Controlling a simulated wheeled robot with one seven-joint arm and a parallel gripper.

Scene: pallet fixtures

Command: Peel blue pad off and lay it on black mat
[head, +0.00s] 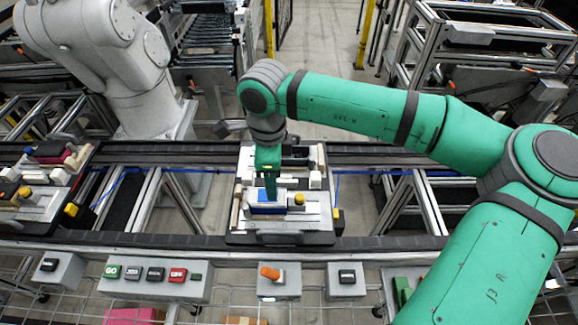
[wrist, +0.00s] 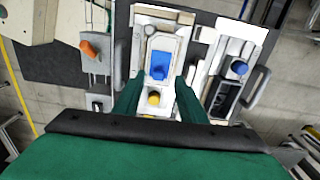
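The blue pad (wrist: 161,60) lies on a white block of the middle fixture in the wrist view, with a rounded blue part at its near end. It also shows as a blue strip below my gripper in the head view (head: 262,210). My gripper (wrist: 159,82) points down over this fixture, its two green fingers spread apart on either side of the block's near part. Nothing shows held between them. A dark recess (wrist: 222,101) lies in the white fixture to the right. I cannot tell for sure which dark surface is the black mat.
A yellow knob (wrist: 154,98) sits between my fingers. An orange knob (wrist: 88,48) stands left of the fixture, and a blue knob (wrist: 239,68) right. In the head view, a yellow knob (head: 299,199) stands close beside my gripper. Another loaded pallet (head: 38,205) is at left.

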